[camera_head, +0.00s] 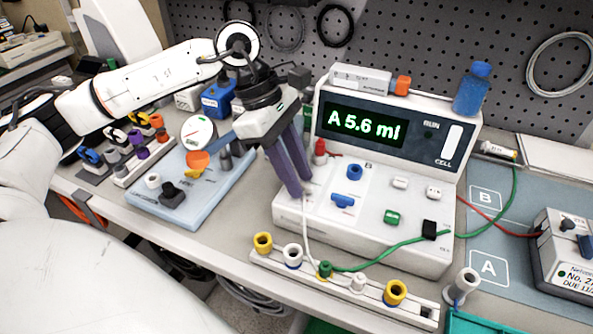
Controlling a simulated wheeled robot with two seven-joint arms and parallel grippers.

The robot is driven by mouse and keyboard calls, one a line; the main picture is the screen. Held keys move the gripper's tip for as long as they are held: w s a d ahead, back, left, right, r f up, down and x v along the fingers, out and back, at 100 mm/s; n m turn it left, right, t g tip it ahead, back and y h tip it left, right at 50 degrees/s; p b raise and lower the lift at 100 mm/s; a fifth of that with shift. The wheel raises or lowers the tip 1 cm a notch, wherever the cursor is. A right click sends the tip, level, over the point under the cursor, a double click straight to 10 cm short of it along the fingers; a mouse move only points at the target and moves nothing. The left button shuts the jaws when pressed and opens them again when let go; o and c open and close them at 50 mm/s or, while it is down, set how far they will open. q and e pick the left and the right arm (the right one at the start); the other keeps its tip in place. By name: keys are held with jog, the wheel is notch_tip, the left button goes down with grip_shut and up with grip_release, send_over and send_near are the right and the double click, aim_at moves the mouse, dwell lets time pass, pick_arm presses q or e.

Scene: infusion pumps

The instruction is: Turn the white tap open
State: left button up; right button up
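My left gripper (301,188) reaches in from the left with its purple fingers pointing down over the left end of the infusion pump (425,255). The fingers look close together, and the gap between the tips is hard to make out. White pieces that could be the white tap are two small white ones on the pump deck (399,182), a white-topped fitting (292,254) on the front rail, and a white knob (153,181) on the pale blue board. I cannot tell which is the tap. A thin white tube (307,228) runs below the fingertips. My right gripper is not in view.
The pump display (364,125) reads "A 5.6 ml". A blue bottle (472,90) and a white box with an orange cap (361,79) stand on top. A blue tap (343,200) sits on the deck. The front rail (410,308) carries yellow fittings. A gauge (198,132) stands left.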

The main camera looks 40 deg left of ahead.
pick_arm(q)
grip_shut()
